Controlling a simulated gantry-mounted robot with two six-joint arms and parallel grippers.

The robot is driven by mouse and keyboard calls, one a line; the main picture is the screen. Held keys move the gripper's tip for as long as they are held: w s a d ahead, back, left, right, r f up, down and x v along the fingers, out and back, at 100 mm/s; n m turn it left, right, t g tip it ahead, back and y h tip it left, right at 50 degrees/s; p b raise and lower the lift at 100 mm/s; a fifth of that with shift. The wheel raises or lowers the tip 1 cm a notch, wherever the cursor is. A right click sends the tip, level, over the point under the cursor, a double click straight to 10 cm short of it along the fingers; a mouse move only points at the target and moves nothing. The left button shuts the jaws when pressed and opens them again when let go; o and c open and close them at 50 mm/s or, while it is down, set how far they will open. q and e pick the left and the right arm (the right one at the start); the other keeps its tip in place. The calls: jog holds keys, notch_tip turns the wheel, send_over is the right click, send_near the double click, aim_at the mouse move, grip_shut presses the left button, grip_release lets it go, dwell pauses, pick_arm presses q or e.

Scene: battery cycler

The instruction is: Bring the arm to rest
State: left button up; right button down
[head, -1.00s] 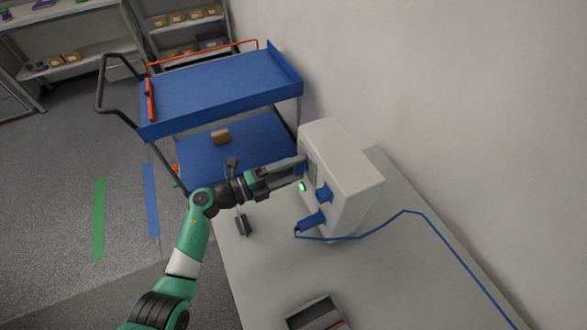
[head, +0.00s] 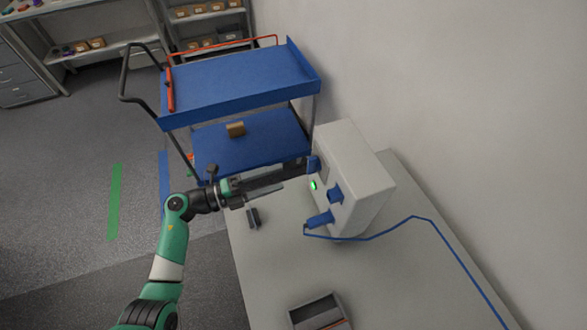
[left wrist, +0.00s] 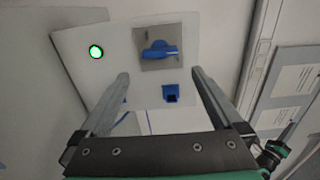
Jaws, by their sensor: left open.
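The white cycler box (head: 355,165) stands on the grey table against the wall, with a lit green light (head: 313,185) on its front. The front has a blue lever (left wrist: 160,50) in a grey recess and a blue square socket (left wrist: 171,95). A blue plug (head: 320,219) with a blue cable sits at the lower front. My left gripper (head: 297,178) is in front of the box, fingers pointing at it. In the left wrist view its two fingers (left wrist: 160,76) are wide apart, with nothing between them. My right gripper is not in view.
A blue cart (head: 245,88) with a brown block (head: 236,129) on its lower shelf stands behind the table. A small dark object (head: 253,217) and a dark tray (head: 318,312) are on the table. The blue cable (head: 437,222) runs along the right side.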

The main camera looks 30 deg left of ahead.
pick_arm(q)
jog(key=shift+v, duration=1.2)
jog(key=shift+d, duration=0.15)
